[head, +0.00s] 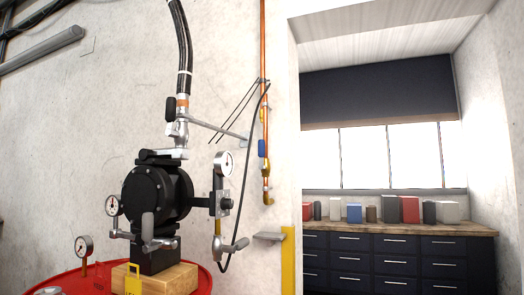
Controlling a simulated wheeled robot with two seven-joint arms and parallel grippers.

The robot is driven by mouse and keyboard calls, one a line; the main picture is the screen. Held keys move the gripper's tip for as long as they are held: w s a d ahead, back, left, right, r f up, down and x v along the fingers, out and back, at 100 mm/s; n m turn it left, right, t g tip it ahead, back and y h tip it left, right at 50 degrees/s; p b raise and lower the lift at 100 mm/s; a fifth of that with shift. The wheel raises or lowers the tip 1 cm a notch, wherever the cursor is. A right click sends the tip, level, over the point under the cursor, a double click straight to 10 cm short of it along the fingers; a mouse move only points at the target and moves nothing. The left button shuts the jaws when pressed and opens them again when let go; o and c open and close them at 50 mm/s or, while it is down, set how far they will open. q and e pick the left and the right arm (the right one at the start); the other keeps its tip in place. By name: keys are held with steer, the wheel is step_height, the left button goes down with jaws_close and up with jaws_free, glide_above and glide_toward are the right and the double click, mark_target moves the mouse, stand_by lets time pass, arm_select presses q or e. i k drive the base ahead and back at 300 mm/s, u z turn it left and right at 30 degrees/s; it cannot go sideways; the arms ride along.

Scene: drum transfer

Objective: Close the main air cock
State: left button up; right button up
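A copper pipe (263,50) runs down the wall right of centre. A small valve with a blue handle (261,149) sits low on it; the handle stands upright, along the pipe. It looks like the main air cock, but no label is readable. A second valve with a black handle (171,109) sits below the thick black hose (183,45). Neither of my grippers is in view.
A black pump (157,195) with gauges stands on a wooden block (155,278) on a red drum (205,281). A thin black hose (245,178) hangs left of the pipe. A bench (400,228) with drawers and several containers stands behind right.

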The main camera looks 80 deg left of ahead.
mark_target(261, 143)
steer(key=u, duration=0.4)
steer(key=i, duration=1.15)
steer(key=u, duration=1.5)
steer(key=i, duration=0.9)
steer(key=u, duration=1.1)
